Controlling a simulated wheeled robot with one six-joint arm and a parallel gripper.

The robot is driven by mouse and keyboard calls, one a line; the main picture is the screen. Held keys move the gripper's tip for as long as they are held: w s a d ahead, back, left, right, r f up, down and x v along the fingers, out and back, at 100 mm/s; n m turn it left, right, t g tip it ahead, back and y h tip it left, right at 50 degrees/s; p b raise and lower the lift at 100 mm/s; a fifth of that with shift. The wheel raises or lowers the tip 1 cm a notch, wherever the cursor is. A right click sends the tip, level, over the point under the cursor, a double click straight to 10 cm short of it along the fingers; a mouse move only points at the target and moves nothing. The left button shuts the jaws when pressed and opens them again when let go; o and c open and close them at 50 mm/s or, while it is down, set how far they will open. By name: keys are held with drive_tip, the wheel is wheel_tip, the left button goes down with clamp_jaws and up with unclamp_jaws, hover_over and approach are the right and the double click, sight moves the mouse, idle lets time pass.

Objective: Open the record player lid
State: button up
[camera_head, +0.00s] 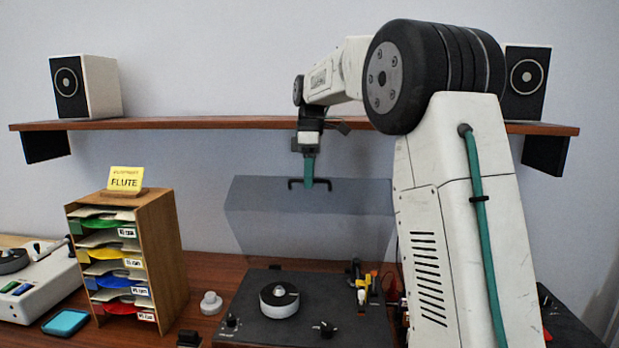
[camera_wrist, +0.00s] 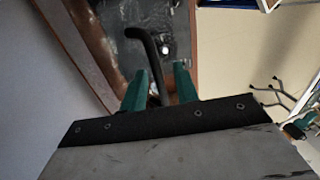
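The record player (camera_head: 255,318) is a dark deck on the wooden table, with a round silver-and-black piece (camera_head: 279,300) on top. Its translucent grey lid (camera_head: 262,225) stands raised, close to upright, at the deck's back. A black handle (camera_head: 296,183) is on the lid's upper edge. My gripper (camera_head: 309,182) is at this handle, pointing down. In the wrist view its two teal fingers (camera_wrist: 162,88) are apart, with the bent black handle (camera_wrist: 150,48) between them. Gaps show beside the handle, and firm contact is not visible.
A wooden rack (camera_head: 166,245) of coloured sleeves with a yellow FLUTE card (camera_head: 125,179) stands left. A shelf (camera_head: 220,123) with speakers runs behind my arm. A white device (camera_head: 40,290) and small coloured items (camera_head: 362,288) flank the player.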

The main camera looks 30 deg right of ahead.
drive_tip(key=shift+r, duration=0.1)
drive_tip(key=v, duration=0.7)
drive_tip(key=shift+r, duration=0.35)
drive_tip(key=shift+w, duration=0.1)
